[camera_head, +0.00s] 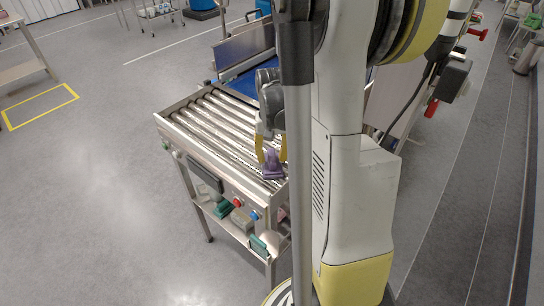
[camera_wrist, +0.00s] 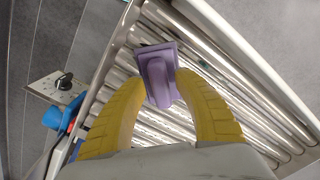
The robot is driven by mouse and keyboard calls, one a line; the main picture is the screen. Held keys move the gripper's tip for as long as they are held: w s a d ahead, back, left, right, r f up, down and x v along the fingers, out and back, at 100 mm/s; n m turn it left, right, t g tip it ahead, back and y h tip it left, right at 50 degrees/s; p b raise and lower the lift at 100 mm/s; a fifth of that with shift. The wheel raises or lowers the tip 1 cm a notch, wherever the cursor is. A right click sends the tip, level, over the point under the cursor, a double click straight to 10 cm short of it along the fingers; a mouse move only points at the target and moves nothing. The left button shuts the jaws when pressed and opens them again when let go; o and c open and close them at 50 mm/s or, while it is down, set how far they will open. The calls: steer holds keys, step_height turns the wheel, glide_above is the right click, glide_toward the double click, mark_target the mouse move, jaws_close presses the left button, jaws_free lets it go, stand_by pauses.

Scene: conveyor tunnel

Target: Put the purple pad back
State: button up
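The purple pad (camera_head: 272,168) is a flat plate with a raised grip. It is at the near end of the roller conveyor (camera_head: 222,132). In the wrist view the purple pad (camera_wrist: 160,75) shows between the two yellow fingertips of my gripper (camera_wrist: 161,80). The fingertips sit against both sides of its grip, and my gripper looks shut on it. In the head view my gripper (camera_head: 271,150) points down over the rollers. Whether the pad's underside touches the rollers cannot be told.
A lower shelf under the conveyor holds green pads (camera_head: 222,209) and a grey one (camera_head: 240,218). A blue belt (camera_head: 246,83) lies beyond the rollers.

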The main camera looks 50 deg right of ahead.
mark_target(272, 156)
steer(key=shift+r, duration=0.1)
step_height(272, 156, up, 12)
steer(key=p, duration=0.3)
steer(key=s+a+r+n+t, duration=0.2)
steer(key=a+n+t, duration=0.1)
steer(key=a, duration=0.9)
steer(key=s+a+r+n+t, duration=0.2)
steer(key=s+a+n+t, duration=0.1)
steer(key=a, duration=1)
steer(key=shift+s+a+r+n+t, duration=0.2)
steer(key=shift+r+n+t, duration=0.3)
steer(key=shift+n, duration=0.6)
steer(key=shift+f, duration=0.1)
